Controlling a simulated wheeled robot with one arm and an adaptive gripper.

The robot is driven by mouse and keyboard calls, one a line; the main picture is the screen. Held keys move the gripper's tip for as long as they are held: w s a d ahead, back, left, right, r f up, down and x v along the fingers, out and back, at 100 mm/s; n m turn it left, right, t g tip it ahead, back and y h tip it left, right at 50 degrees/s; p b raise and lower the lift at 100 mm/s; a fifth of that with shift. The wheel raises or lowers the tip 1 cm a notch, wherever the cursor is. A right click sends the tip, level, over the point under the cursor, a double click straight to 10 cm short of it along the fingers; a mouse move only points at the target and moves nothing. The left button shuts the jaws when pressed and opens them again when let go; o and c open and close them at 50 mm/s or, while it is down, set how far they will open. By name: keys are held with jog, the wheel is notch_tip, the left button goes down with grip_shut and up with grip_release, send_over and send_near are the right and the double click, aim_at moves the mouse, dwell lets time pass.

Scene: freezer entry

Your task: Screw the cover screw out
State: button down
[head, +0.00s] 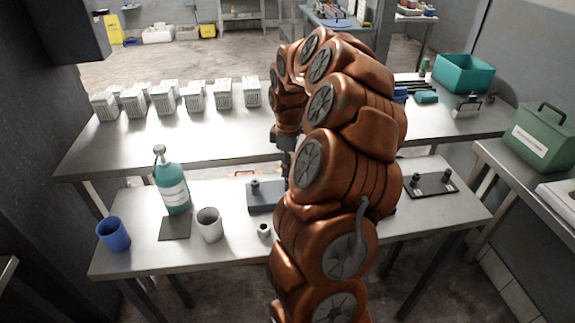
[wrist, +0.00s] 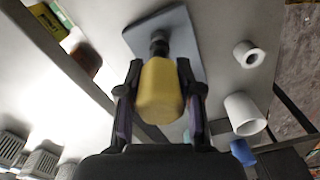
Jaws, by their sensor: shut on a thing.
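In the wrist view, my gripper (wrist: 160,92) is shut on a yellow tool handle (wrist: 160,98), with a dark finger on each side. A dark round piece (wrist: 159,44) shows between the handle's far end and a grey plate (wrist: 186,32). I cannot tell whether that piece is the tool's tip, the cover screw or both, or whether they touch. In the head view, the grey block (head: 263,203) on the front table carries a dark knob (head: 255,187) at its left. My arm hides the block's right part and most of my gripper.
A teal bottle (head: 172,183), blue cup (head: 113,235), pale cup (head: 209,225) and small pale ring (head: 264,230) stand left and front of the block. A dark plate with two knobs (head: 431,185) lies right. Several white baskets (head: 193,98) line the rear table.

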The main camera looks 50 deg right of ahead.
jog(key=shift+r, duration=0.15)
jog(key=shift+r+p, duration=0.85)
jog(key=shift+r, duration=2)
